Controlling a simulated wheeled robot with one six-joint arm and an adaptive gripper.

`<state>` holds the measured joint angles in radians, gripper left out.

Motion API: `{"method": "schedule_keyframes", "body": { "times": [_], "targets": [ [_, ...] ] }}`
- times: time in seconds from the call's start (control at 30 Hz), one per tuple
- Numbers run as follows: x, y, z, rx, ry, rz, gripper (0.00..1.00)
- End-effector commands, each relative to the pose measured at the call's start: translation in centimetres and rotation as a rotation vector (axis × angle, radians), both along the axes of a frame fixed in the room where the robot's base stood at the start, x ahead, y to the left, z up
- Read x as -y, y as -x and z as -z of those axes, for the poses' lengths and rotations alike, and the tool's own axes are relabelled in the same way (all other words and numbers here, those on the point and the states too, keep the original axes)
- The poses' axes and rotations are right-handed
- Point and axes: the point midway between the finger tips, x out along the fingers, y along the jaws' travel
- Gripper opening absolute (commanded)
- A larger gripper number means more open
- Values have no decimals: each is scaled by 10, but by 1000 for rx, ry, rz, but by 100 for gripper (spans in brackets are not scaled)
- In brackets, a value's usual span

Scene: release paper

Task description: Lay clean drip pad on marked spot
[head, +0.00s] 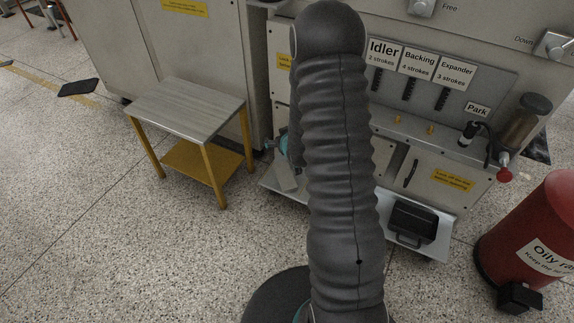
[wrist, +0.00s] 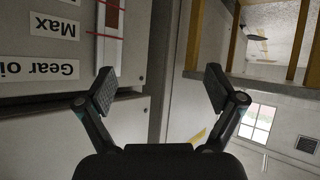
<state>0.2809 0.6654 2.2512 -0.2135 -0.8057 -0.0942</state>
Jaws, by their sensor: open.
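I cannot make out a clean drip pad or a marked spot for certain in either view. A dark flat piece (head: 78,88) lies on the floor at the upper left of the head view, near a yellow floor line; I cannot tell what it is. My gripper (wrist: 160,88) is open and empty in the wrist view, its two fingers spread wide. It faces a grey machine cabinet with upside-down labels at left and yellow bars at right. In the head view my arm hides most of the gripper.
A small metal-topped table (head: 188,106) with yellow legs and a lower yellow shelf stands left of the machine (head: 440,110). A metal tray (head: 437,251) holding a black object (head: 412,222) juts out below. A red bin (head: 535,230) stands right. Left floor is open.

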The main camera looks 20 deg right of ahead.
Motion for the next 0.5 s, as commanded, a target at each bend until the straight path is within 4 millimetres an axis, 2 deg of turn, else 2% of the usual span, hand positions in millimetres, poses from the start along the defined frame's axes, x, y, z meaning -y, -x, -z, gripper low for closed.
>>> {"method": "schedule_keyframes", "body": {
  "times": [0.03, 0.27, 0.5],
  "targets": [
    [-5, 0, -22, -9, 5, 0, 93],
    [-24, 23, -96, -100, 7, 14, 93],
    [-49, 69, -165, -194, -7, 30, 93]
  ]
}}
